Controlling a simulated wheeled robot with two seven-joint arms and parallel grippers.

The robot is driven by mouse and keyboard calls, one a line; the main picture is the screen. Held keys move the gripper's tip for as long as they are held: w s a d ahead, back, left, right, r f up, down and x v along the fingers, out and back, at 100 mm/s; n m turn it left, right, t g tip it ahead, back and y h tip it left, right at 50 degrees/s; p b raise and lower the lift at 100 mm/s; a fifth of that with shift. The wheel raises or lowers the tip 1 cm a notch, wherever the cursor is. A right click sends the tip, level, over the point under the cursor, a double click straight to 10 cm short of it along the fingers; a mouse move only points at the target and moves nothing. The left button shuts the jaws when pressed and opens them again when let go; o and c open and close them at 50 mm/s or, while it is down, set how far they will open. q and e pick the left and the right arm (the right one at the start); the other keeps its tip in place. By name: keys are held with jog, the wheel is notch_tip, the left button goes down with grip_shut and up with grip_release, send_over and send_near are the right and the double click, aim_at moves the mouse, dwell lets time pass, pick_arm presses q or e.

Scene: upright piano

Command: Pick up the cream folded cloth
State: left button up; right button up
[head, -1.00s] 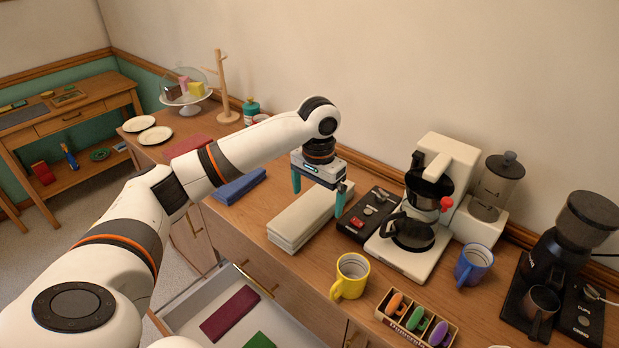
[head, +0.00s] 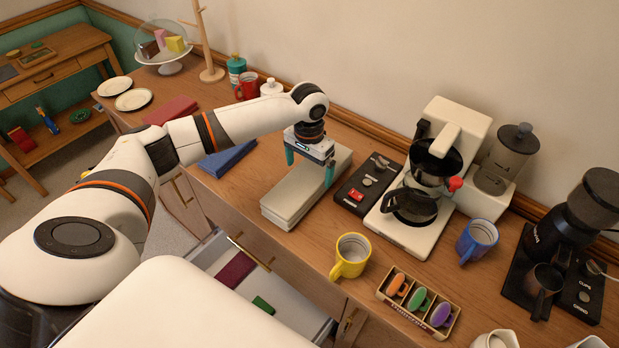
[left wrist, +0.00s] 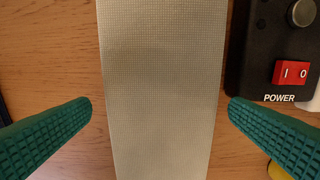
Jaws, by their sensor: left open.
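The cream folded cloth (head: 284,207) lies flat on the wooden counter as a long folded stack, between a blue folded cloth and a black control box. My left gripper (head: 311,176) is open and points down over the far part of the cloth. In the left wrist view the cream cloth (left wrist: 161,90) runs top to bottom between the two green fingers (left wrist: 160,115), with a gap on each side. The fingers do not touch it there. My right gripper is not in view.
The black box (head: 368,183) with a red power switch stands close to the cloth's right, beside a coffee maker (head: 410,225). A yellow mug (head: 351,255) stands nearer. The blue cloth (head: 226,158) lies to the left. An open drawer (head: 290,300) is below the counter.

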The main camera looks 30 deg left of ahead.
aim_at(310, 174)
pick_arm(q)
jog(key=shift+f, duration=1.65)
jog(key=shift+d, duration=0.1)
jog(key=c, duration=1.2)
jog(key=shift+r, duration=0.1)
jog(key=shift+c, duration=0.4)
